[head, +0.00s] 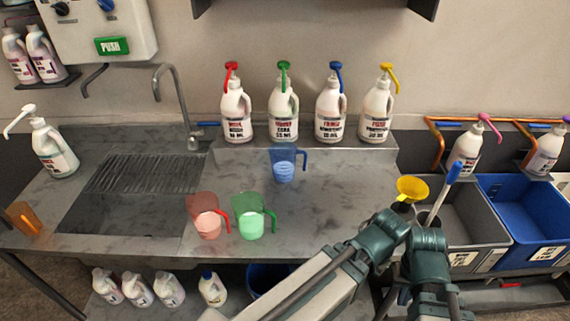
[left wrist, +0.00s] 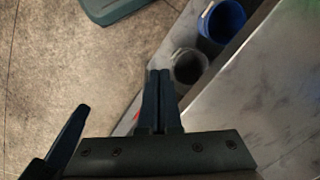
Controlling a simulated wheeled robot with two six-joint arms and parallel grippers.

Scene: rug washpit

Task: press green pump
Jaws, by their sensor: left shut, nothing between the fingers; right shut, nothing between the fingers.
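The green pump (head: 284,70) tops a white bottle (head: 283,112) on the raised back ledge, second from the left in a row with red, blue and yellow pumps. It stands upright and nothing touches it. My right gripper (head: 430,304) is low at the bottom edge in the head view, right of the counter and well away from the pump. Its fingers are hard to make out. My left gripper (left wrist: 160,75) shows in the left wrist view, shut and empty, pointing toward the floor and containers below.
Red (head: 208,222), green (head: 251,222) and blue (head: 284,165) measuring jugs stand on the counter. A yellow funnel (head: 411,188) and a blue-handled tool (head: 453,172) are at right, near grey and blue bins (head: 525,215). A tap (head: 170,90) and sink lie left.

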